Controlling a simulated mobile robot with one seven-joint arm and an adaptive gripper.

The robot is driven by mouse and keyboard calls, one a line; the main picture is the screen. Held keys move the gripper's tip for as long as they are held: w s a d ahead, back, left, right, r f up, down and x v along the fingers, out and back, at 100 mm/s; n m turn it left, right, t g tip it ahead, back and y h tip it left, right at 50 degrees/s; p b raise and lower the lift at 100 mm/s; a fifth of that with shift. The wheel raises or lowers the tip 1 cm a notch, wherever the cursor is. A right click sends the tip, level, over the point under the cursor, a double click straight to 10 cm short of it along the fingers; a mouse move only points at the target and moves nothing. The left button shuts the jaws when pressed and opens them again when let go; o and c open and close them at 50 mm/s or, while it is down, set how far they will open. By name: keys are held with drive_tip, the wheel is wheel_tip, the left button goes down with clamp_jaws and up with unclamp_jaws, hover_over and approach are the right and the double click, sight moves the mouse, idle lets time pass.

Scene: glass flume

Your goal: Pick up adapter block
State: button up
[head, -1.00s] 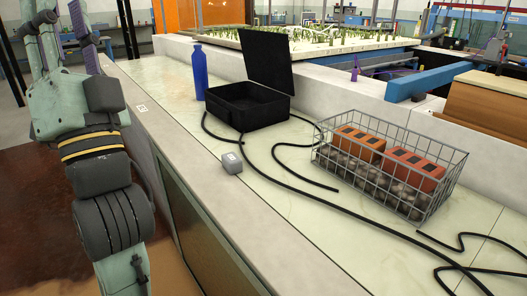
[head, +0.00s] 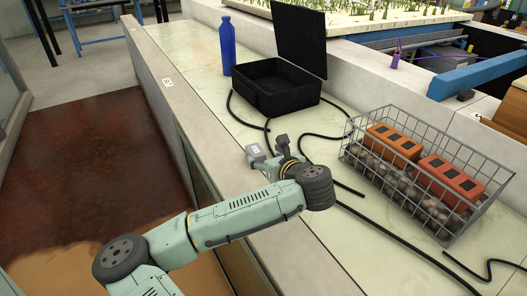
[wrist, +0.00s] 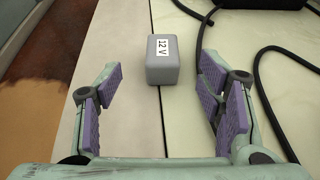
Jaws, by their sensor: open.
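The adapter block (wrist: 163,63) is a small grey block with a white "12 V" label. In the wrist view it lies on the pale bench top, ahead of my gripper and between the lines of its two fingers. My gripper (wrist: 155,100) is open and empty, with purple pads on both fingers. In the head view the adapter block (head: 256,152) shows just beyond the end of my arm, and my gripper (head: 268,160) is partly hidden by my wrist.
An open black case (head: 262,92) and a blue bottle (head: 227,46) stand behind the block. A wire basket (head: 440,222) with orange blocks stands at right. Black cables (head: 375,222) lie across the bench. The bench edge (head: 190,135) drops to a brown floor at left.

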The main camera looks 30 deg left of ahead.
sight(255, 149)
drive_tip(key=p+x, duration=0.2)
drive_tip(key=x, duration=0.7)
drive_tip(key=shift+w+d+r+p, duration=0.1)
drive_tip(key=shift+w+p, duration=0.05)
drive_tip(key=shift+p, duration=0.2)
drive_tip(key=shift+c, duration=0.3)
drive_tip(key=c, duration=1.3)
drive_tip(key=shift+r, duration=0.1)
